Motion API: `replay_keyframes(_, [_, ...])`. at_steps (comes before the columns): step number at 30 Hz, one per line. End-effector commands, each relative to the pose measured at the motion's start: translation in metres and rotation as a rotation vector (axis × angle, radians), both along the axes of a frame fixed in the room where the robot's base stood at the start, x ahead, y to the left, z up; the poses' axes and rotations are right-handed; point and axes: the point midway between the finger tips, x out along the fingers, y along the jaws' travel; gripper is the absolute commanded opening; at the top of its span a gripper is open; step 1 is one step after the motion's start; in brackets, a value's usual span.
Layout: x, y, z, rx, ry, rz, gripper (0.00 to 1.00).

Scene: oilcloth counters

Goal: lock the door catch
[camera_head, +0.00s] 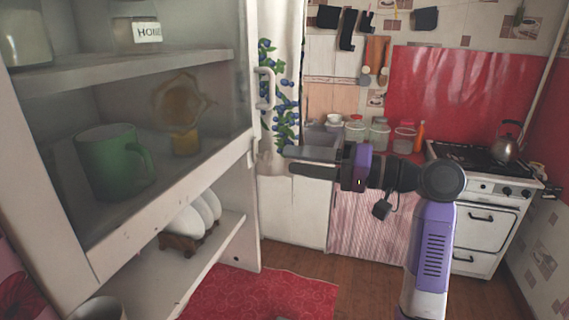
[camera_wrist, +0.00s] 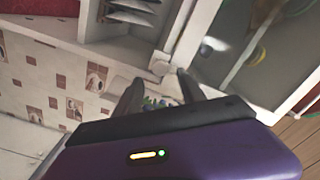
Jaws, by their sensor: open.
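The white cabinet's glazed door (camera_head: 165,213) fills the left of the head view and looks shut or nearly so. A white pull handle (camera_head: 265,88) is on its right edge. A small pale fitting (camera_head: 254,152) at the door's lower right corner may be the catch; its setting is too small to tell. In the wrist view a small white piece (camera_wrist: 160,68) shows beyond the fingers and may be the same fitting. My gripper (camera_head: 288,161) is open and empty, pointing left, just right of that corner. It also shows in the wrist view (camera_wrist: 160,90).
Plates (camera_head: 192,217) stand in a rack on the open shelf below. A counter with jars (camera_head: 380,134) and a stove (camera_head: 480,190) are at the back. The floor by the red rug (camera_head: 270,297) is clear.

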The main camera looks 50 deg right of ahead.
Motion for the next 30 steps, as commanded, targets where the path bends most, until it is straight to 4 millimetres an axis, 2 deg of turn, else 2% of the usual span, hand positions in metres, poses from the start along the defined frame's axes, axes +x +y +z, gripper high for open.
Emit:
replay_keyframes(3, [-0.018, -0.007, -0.002, -0.001, -0.001, -0.003, 0.47])
replay_keyframes(9, [-0.033, -0.012, 0.000, -0.001, -0.001, -0.002, 0.47])
replay_keyframes(30, [-0.033, -0.014, 0.004, -0.009, -0.020, -0.009, 0.47])
